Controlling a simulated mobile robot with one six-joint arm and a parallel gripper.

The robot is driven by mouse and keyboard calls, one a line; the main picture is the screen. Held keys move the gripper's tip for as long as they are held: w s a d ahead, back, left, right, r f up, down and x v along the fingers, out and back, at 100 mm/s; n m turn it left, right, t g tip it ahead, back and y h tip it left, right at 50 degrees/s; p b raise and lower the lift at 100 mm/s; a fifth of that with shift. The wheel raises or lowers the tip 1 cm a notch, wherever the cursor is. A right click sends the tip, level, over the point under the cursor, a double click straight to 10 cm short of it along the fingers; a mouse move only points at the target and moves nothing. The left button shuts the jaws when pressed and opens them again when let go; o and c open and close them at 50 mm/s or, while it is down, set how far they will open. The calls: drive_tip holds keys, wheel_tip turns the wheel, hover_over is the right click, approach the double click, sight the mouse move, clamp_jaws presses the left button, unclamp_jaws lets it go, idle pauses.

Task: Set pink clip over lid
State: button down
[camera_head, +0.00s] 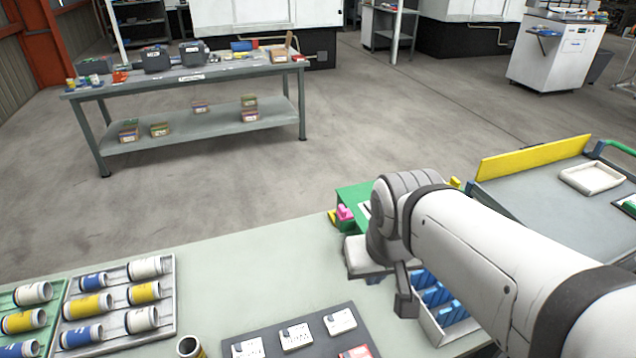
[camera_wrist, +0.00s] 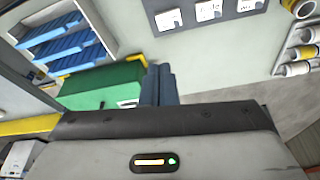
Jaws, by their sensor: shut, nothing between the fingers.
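A pink clip (camera_head: 344,212) shows in the head view, just left of my arm, against a green box-like piece (camera_head: 352,195). My arm hides much of that spot, and I cannot tell exactly how the clip rests. The wrist view shows a green box (camera_wrist: 105,85) left of my fingers; the clip is not visible there. I cannot make out for certain which surface is the lid. My gripper (camera_wrist: 158,70) is shut and empty, its blue-grey fingers together beside the right end of the green box. In the head view its fingertips are not clear.
A tray of blue pieces (camera_head: 440,300) stands right of my wrist. A dark board with white cards (camera_head: 296,336) lies at the front, and racks of cylinders (camera_head: 120,300) stand at left. The table between is mostly clear. A cart with a yellow edge (camera_head: 533,157) is at right.

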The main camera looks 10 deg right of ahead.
drive_tip(key=w+a+f+h+b, duration=0.1)
drive_tip(key=w+a+f, duration=0.1)
drive_tip(key=w, duration=0.8)
drive_tip(key=w+a+f+t+h+b, duration=0.1)
drive_tip(key=w+a+f+h, duration=0.1)
drive_tip(key=w, duration=0.8)
drive_tip(key=w+a+f+t+h, duration=0.1)
drive_tip(key=w+a+f, duration=0.2)
drive_tip(key=w, duration=0.6)
drive_tip(key=shift+w+a+f+n+h+b, duration=0.3)
drive_tip(key=shift+w+f+n+b, duration=0.1)
drive_tip(key=shift+f, duration=0.55)
drive_tip(key=shift+d, duration=0.1)
drive_tip(key=p, duration=0.2)
approach(337, 214)
wheel_tip(337, 214, down, 3)
drive_tip(key=a, duration=0.2)
drive_tip(key=shift+w+d+f+p, duration=0.25)
drive_tip(key=shift+w+d, duration=0.1)
drive_tip(key=shift+d, duration=0.35)
drive_tip(key=shift+w+d+f+p, duration=0.15)
drive_tip(key=shift+w+d+p, duration=0.15)
drive_tip(key=shift+d, duration=0.4)
drive_tip(key=shift+w+d+f+p, duration=0.2)
drive_tip(key=shift+w+d, duration=0.25)
drive_tip(key=shift+d, duration=0.2)
drive_tip(key=shift+a, duration=0.1)
